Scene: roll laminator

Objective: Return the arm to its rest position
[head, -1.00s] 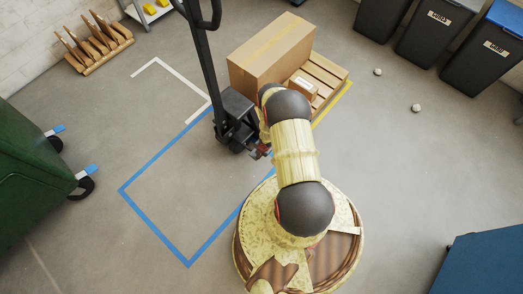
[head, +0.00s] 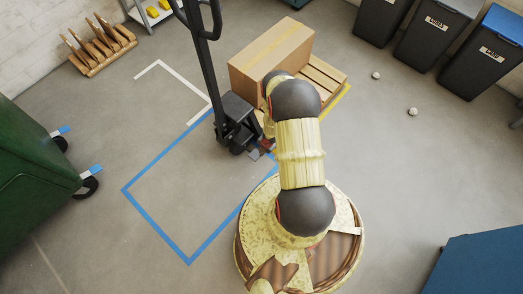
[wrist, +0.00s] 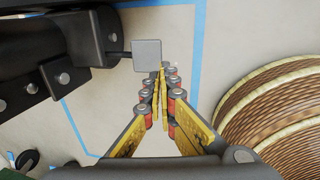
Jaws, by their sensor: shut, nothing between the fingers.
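My gripper (wrist: 161,84) is shut and empty, its yellow fingers meeting in the wrist view. It is beside the black pallet jack, whose dark parts (wrist: 80,50) show at the upper left of that view. In the head view my arm reaches up from my round base, bent at a dark elbow joint. The gripper end is mostly hidden behind the arm there, low by the jack's foot.
The pallet jack (head: 237,118) stands close left of my arm, with a large carton (head: 268,55) on a pallet (head: 322,72) behind. Dark bins (head: 437,35) stand upper right, a green container (head: 35,160) left. The blue-taped floor area (head: 185,190) is clear.

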